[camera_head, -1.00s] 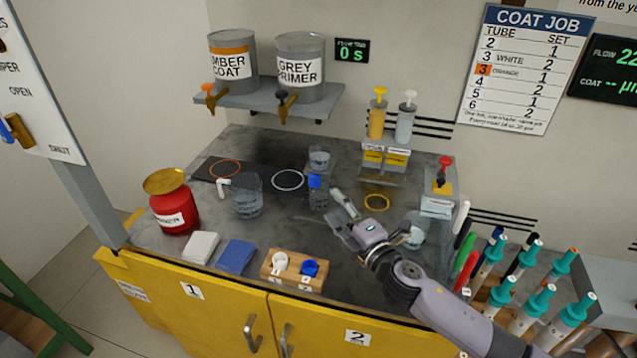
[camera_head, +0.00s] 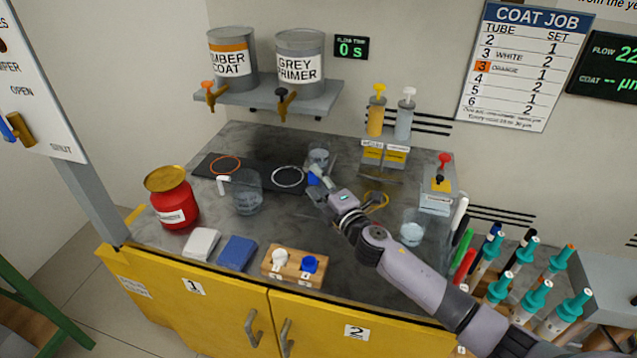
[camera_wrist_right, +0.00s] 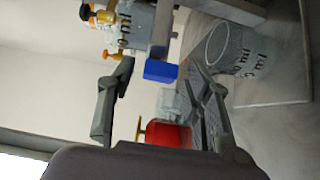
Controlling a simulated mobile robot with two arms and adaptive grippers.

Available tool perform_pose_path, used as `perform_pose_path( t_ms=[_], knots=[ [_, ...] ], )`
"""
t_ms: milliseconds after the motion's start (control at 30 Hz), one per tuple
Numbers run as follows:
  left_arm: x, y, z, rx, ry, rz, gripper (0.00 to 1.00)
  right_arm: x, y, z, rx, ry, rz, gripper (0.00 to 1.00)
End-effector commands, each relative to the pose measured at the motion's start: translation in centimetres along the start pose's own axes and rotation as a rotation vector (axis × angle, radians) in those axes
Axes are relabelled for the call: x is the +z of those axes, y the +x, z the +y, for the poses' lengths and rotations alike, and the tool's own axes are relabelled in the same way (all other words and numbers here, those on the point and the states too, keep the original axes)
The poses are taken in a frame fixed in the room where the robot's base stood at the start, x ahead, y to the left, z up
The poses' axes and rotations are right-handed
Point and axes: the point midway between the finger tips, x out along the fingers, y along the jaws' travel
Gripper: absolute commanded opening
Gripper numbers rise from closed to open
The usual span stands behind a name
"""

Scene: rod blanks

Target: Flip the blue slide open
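The blue slide (camera_head: 313,180) is a small blue block on a grey fixture near the back middle of the counter. In the right wrist view the blue slide (camera_wrist_right: 160,71) sits between and beyond my fingers, with a grey metal part next to it. My left gripper is not in view.
A red jar (camera_head: 172,200), a wooden block with knobs (camera_head: 293,281) and a beaker (camera_head: 412,230) stand around.

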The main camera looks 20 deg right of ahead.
Motion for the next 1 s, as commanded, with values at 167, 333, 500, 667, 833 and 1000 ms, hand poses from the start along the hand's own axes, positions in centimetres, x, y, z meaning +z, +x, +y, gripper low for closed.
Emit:
perform_pose_path(
  t_ms=[167,333,500,667,833,1000],
  knots=[
    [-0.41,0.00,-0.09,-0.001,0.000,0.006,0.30,0.01,-0.02,0.00,0.000,0.000,0.000,0.32],
    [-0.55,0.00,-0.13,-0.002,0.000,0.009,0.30,0.02,-0.03,-0.01,0.000,0.000,0.000,0.20],
    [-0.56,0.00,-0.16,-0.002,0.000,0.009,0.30,0.02,-0.03,-0.03,-0.001,0.000,0.000,0.09],
    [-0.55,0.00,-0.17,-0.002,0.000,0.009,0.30,0.02,-0.04,-0.04,-0.001,0.000,0.000,0.00],
    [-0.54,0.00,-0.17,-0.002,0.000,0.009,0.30,0.02,-0.04,-0.05,-0.001,0.000,0.000,0.00],
    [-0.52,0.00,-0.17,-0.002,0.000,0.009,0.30,0.02,-0.05,-0.05,-0.001,0.000,0.000,0.00]
  ],
)
